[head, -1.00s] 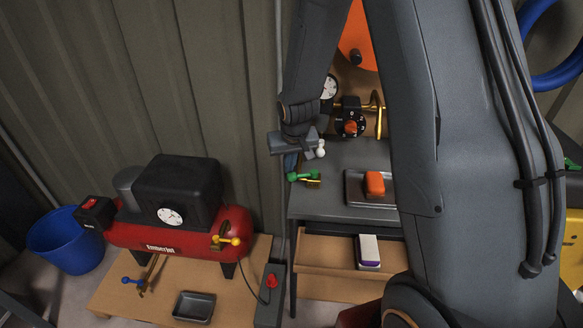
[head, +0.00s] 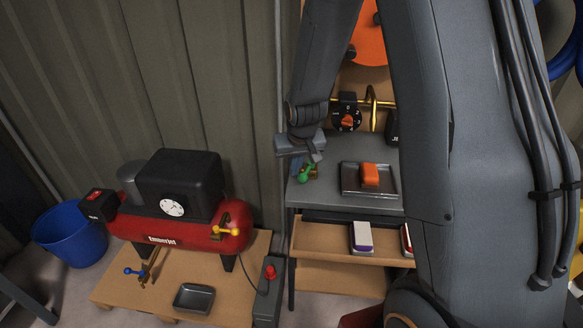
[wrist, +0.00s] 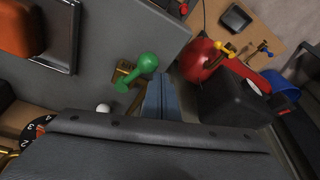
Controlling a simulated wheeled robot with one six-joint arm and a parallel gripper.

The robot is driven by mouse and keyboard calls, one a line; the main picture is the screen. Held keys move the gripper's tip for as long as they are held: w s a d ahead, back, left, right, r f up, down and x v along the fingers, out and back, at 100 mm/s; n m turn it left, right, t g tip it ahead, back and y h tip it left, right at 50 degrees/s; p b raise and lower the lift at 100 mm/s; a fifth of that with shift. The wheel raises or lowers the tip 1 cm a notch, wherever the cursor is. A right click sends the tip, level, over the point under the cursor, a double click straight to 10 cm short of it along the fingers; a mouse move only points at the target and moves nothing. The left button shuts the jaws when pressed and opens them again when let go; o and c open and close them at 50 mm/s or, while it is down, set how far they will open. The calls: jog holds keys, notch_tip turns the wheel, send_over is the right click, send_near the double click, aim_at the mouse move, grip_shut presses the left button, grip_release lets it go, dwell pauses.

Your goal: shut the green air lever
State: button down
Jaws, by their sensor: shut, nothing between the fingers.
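The green air lever (head: 306,173) sits on a brass valve body at the left front corner of the grey bench. In the wrist view the lever (wrist: 146,64) runs slantwise over its brass body (wrist: 123,73), with a large ball at one end. My gripper (wrist: 160,100) is shut and empty, its blue-grey fingers close beside the lever's ball end; I cannot tell whether they touch. In the head view my gripper (head: 295,166) is just left of the lever, partly hidden by my wrist.
On the bench, an orange block sits in a grey tray (head: 350,184); an orange-knobbed dial (head: 347,121) is behind. An open drawer (head: 320,240) is below. A red compressor (head: 165,238) with a yellow lever (head: 225,231) stands left, near a blue lever (head: 134,271) and a blue bucket (head: 68,240).

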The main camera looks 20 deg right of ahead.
jog(key=shift+s+d+f, duration=0.1)
jog(key=shift+s+f, duration=0.05)
jog(key=shift+w+d+p, duration=0.3)
jog(key=shift+w+d, duration=0.1)
jog(key=shift+w, duration=0.35)
jog(key=shift+a, duration=0.1)
